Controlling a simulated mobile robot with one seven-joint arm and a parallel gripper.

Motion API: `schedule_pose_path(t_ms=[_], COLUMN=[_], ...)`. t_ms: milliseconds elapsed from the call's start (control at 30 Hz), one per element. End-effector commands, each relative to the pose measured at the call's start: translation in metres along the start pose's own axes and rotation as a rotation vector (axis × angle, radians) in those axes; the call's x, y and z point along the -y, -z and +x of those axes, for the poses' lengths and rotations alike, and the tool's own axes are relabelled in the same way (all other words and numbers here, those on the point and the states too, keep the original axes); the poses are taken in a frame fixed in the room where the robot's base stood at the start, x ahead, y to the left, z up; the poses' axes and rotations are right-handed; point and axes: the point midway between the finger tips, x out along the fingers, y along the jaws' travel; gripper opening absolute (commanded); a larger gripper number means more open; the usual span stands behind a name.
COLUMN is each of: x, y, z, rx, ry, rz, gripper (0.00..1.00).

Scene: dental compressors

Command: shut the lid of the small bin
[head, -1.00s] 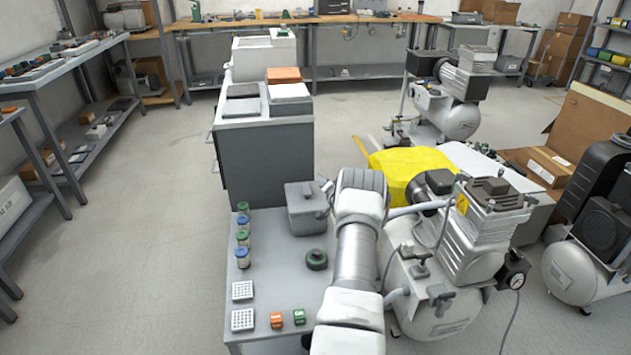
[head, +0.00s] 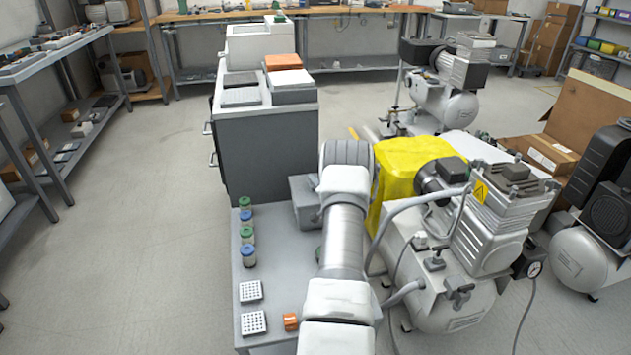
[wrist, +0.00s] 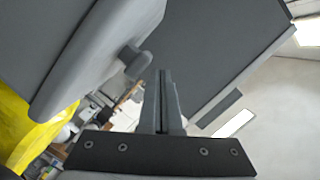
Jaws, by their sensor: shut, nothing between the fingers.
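The small grey bin (head: 306,212) stands on the grey table in the head view, against the dark cabinet. My arm hides its right part, and I cannot tell there how far its lid is open. In the wrist view a large grey body with a protruding tab, which looks like the bin (wrist: 85,55), fills the upper left, close to my gripper. My gripper (wrist: 166,75) is shut and empty, its fingertips near the tab; I cannot tell whether they touch. The head view hides the fingers behind my arm.
The dark cabinet (head: 265,155) stands behind the table and shows in the wrist view. A yellow cover (head: 405,170) and a compressor (head: 480,240) are close on the right.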

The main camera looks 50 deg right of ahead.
Motion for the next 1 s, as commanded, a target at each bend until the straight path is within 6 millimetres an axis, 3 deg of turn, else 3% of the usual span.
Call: schedule_pose_path(t_ms=[767, 1000], x=[-0.001, 0.004], y=[-0.007, 0.004], z=[0.002, 0.002], rx=[0.0, 0.0], ry=[0.0, 0.003], rz=[0.0, -0.003], gripper=[0.0, 0.0])
